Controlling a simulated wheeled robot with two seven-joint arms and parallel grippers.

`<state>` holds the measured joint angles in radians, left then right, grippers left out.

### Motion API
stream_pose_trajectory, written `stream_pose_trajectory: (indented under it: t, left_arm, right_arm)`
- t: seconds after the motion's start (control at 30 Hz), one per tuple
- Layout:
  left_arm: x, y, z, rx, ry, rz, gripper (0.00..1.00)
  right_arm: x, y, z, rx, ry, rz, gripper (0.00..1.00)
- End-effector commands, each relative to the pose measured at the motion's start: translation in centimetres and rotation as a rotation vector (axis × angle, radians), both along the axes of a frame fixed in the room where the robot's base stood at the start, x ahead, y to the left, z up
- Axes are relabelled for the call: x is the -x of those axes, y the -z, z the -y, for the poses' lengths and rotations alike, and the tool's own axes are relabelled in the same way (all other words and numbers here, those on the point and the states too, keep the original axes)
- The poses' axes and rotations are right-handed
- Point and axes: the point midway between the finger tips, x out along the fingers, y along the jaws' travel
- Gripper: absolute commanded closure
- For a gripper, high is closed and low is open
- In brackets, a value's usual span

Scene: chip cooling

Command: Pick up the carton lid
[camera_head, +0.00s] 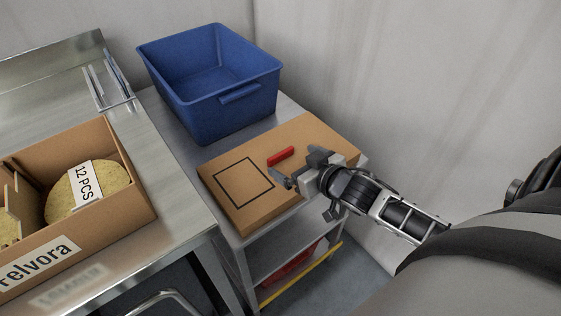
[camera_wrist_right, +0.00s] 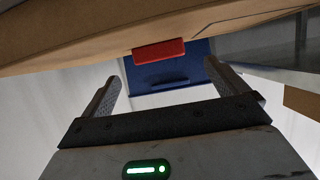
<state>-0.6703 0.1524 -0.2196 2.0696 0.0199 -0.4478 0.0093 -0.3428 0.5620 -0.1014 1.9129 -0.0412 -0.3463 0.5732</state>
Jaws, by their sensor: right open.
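The carton lid (camera_head: 232,210) is a flat brown cardboard piece with a black square outline and a red handle (camera_head: 281,156) on top. It lies on a metal cart right of the counter. My right gripper (camera_head: 284,178) is open over the lid, close to the red handle. In the right wrist view the red handle (camera_wrist_right: 159,51) shows ahead of and between the open fingers of the gripper (camera_wrist_right: 163,80), apart from them. The lid (camera_wrist_right: 70,35) fills the top of that view. My left gripper is not in view.
An empty blue bin (camera_head: 205,112) stands behind the lid on the cart. An open carton (camera_head: 130,213) holding a round yellowish stack labelled "12 PCS" sits on the metal counter (camera_head: 150,130) at left. A wall stands close behind and to the right.

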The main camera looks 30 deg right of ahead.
Motion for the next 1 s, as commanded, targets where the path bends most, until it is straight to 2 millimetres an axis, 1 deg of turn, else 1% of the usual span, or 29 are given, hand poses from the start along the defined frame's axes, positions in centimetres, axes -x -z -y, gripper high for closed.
stream_pose_trajectory:
  t: [0.03, 0.1, 0.27, 0.53, 0.63, 0.87, 0.9, 0.97, 1.0]
  left_arm:
    - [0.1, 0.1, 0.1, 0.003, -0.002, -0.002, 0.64]
    - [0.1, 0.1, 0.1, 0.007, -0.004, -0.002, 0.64]
    - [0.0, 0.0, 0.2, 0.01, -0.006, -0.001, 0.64]
    - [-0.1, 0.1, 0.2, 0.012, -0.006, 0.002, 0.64]
    - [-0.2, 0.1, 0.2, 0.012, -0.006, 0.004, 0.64]
    - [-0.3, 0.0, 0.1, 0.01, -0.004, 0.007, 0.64]
    - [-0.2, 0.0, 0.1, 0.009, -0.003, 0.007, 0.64]
    - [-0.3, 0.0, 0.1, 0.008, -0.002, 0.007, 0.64]
    - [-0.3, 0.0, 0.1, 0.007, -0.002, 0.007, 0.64]
  right_arm:
    - [-0.7, 0.3, -0.1, 0.0, 0.0, 0.001, 0.02]
    - [-1.3, 0.5, -0.1, 0.0, 0.0, 0.001, 0.02]
    - [-2.2, 0.9, -0.2, 0.0, -0.001, 0.0, 0.02]
    - [-5.7, 2.4, -0.3, -0.001, 0.0, 0.0, 0.02]
    - [-6.3, 2.7, -0.4, 0.0, -0.001, -0.001, 0.02]
    - [-6.4, 2.7, -0.4, 0.0, -0.001, -0.001, 0.02]
    - [-6.4, 2.7, -0.4, 0.0, -0.001, -0.001, 0.13]
    - [-6.4, 2.7, -0.4, 0.0, -0.001, -0.001, 0.3]
    - [-6.4, 2.7, -0.4, 0.0, -0.001, -0.001, 0.41]
